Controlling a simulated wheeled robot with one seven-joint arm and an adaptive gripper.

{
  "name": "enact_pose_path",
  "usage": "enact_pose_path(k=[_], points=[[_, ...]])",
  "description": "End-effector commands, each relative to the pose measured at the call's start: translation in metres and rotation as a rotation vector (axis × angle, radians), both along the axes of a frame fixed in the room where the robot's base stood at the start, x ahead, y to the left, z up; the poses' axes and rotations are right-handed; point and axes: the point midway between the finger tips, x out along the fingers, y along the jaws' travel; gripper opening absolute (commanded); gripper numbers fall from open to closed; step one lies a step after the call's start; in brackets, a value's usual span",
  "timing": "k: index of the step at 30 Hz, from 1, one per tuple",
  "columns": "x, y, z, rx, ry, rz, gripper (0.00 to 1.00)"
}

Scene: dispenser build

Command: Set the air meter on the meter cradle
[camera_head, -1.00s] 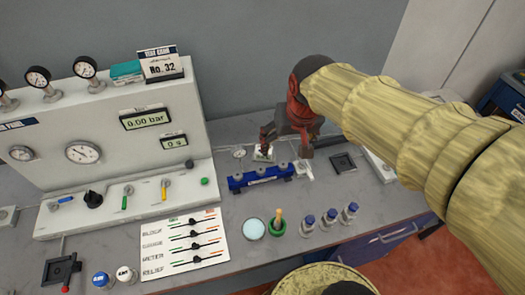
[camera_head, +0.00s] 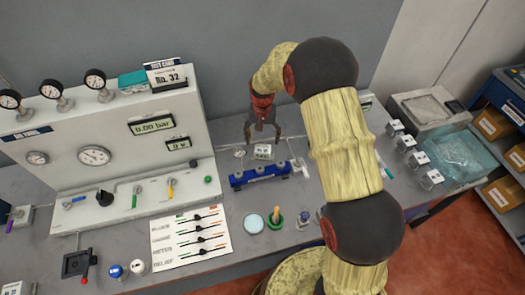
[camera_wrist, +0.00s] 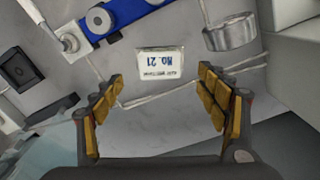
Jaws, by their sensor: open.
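My gripper (camera_head: 262,140) is open and empty, hanging over the back of the bench. Below it, a small white block (camera_head: 263,151) stands behind the blue three-knob rail (camera_head: 260,175). In the wrist view a white label reading "NO. 21" (camera_wrist: 160,61) lies ahead of and between my open fingers (camera_wrist: 160,85), apart from them. A small round dial (camera_head: 239,152) sits left of the block; a silver round body (camera_wrist: 230,35) shows there in the wrist view. I cannot tell for sure which is the air meter or the meter cradle.
A gauge panel (camera_head: 150,165) fills the left. Several white tagged pieces (camera_head: 405,143) line the right. A black square pad (camera_wrist: 20,70) lies beside the rail. My arm hides part of the bench.

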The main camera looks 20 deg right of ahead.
Motion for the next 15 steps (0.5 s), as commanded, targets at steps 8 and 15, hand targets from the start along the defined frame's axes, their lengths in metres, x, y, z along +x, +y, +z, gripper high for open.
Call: enact_pose_path(k=[8,15], points=[[0.001,0.0,-0.026,-0.001,0.001,-0.001,0.74],[0.001,0.0,-0.049,0.0,0.003,-0.001,0.74]])
